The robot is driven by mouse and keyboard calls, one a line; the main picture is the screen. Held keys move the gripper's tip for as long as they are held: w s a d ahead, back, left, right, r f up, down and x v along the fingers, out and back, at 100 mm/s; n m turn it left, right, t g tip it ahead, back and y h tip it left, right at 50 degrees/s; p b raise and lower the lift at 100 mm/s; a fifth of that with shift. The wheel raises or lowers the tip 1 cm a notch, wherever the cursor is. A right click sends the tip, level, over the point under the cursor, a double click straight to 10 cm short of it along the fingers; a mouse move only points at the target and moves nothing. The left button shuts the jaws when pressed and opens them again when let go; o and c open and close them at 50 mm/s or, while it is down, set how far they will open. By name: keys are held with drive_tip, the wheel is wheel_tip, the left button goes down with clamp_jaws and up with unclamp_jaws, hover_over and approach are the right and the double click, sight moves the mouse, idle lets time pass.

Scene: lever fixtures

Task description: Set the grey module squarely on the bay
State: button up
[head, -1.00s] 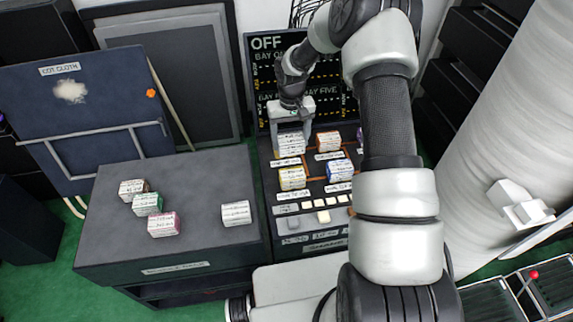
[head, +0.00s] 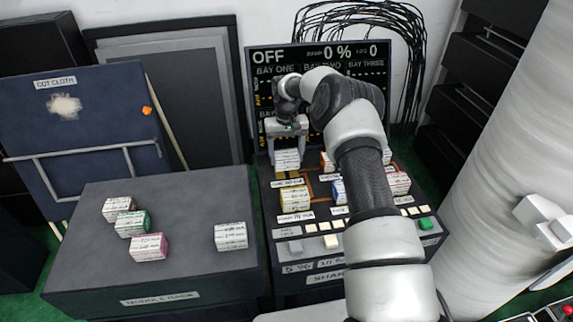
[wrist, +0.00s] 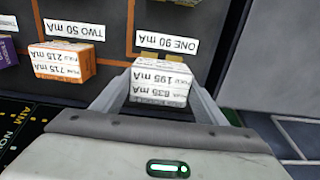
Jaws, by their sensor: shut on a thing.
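The grey module (wrist: 160,82), a pale block with printed labels, is between the two fingers of my gripper (wrist: 158,100) in the wrist view. In the head view my gripper (head: 287,135) points down with the module (head: 287,158) below it, at the back left of the panel. The bay marked ONE 90 mA (wrist: 167,42) shows its label and yellow contacts beside the module. The rest of that bay is hidden by the module. I cannot tell whether the module touches the bay or hangs just above it.
A yellow module (head: 295,198) stands in front of the held one, and an orange module (wrist: 62,60) at bay two. Other modules sit further right. The rack (head: 190,275) at left holds several modules, including a whitish one (head: 231,236). The screen (head: 320,75) reads OFF and 0 %.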

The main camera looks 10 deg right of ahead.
sight(286, 162)
drive_tip(key=shift+f+b, duration=0.35)
drive_tip(key=shift+f, duration=1.25)
drive_tip(key=o, duration=1.1)
drive_tip(key=shift+o, duration=0.2)
